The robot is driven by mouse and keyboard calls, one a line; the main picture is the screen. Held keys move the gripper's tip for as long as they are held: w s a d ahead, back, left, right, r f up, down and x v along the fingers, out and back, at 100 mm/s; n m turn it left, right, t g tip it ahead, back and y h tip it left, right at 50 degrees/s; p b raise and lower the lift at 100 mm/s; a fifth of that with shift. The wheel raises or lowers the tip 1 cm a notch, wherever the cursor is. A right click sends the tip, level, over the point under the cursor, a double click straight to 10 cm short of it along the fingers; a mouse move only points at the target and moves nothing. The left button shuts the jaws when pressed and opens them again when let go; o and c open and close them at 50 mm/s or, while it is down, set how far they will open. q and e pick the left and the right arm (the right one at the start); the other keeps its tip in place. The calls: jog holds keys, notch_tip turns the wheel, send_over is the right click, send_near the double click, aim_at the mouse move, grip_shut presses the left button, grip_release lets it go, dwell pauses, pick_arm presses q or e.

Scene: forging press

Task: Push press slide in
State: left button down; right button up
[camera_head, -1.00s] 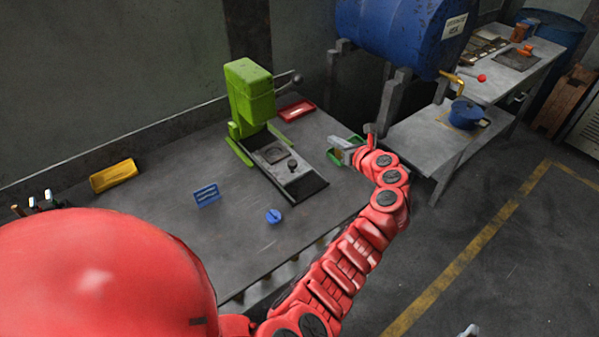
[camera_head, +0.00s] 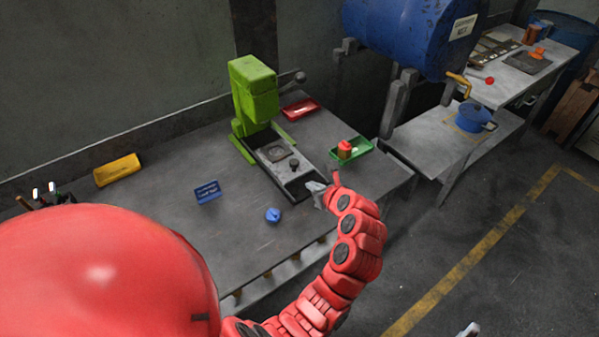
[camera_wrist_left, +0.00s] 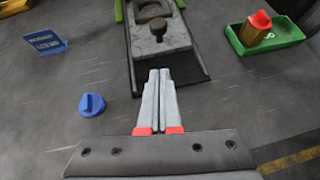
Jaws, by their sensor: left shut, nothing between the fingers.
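The green press (camera_head: 254,95) stands on the table with black rails running out toward me. Its grey slide (camera_head: 289,170), with a black knob on top, sits pulled out on the rails; it also shows in the left wrist view (camera_wrist_left: 172,38). My left gripper (camera_head: 314,188) is shut and empty at the front end of the rails. In the left wrist view its fingertips (camera_wrist_left: 159,72) point at the slide's front edge, very close; I cannot tell whether they touch. A small grey tip (camera_head: 468,330) at the bottom edge may be my right gripper.
A green tray (camera_head: 362,147) holding a red-topped item (camera_head: 345,149) is right of the press. A red tray (camera_head: 299,108) lies behind it. A blue knob (camera_head: 273,215), a blue sign (camera_head: 207,191) and a yellow tray (camera_head: 117,170) lie to the left.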

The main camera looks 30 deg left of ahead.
pick_arm(q)
jog(key=p, duration=0.2)
send_near(282, 157)
jog(key=f, duration=0.1)
jog(key=d+f, duration=0.2)
jog(key=f, duration=0.1)
jog(key=shift+w, duration=0.1)
jog(key=w+p, duration=0.1)
jog(key=p, duration=0.2)
jog(key=w+r+p, duration=0.1)
jog(key=p, duration=0.2)
jog(key=shift+a+m+t, duration=0.3)
jog(key=a+p, duration=0.2)
jog(key=p, duration=0.1)
jog(key=shift+a+f, duration=0.15)
jog(key=shift+a, duration=0.15)
jog(key=a, duration=0.3)
jog(key=shift+w+a+f+p, duration=0.25)
jog(key=shift+w+f+p, duration=0.05)
jog(key=shift+f+p, duration=0.1)
jog(key=shift+a, duration=0.25)
jog(key=shift+w+r, duration=0.1)
jog(key=shift+r, duration=0.1)
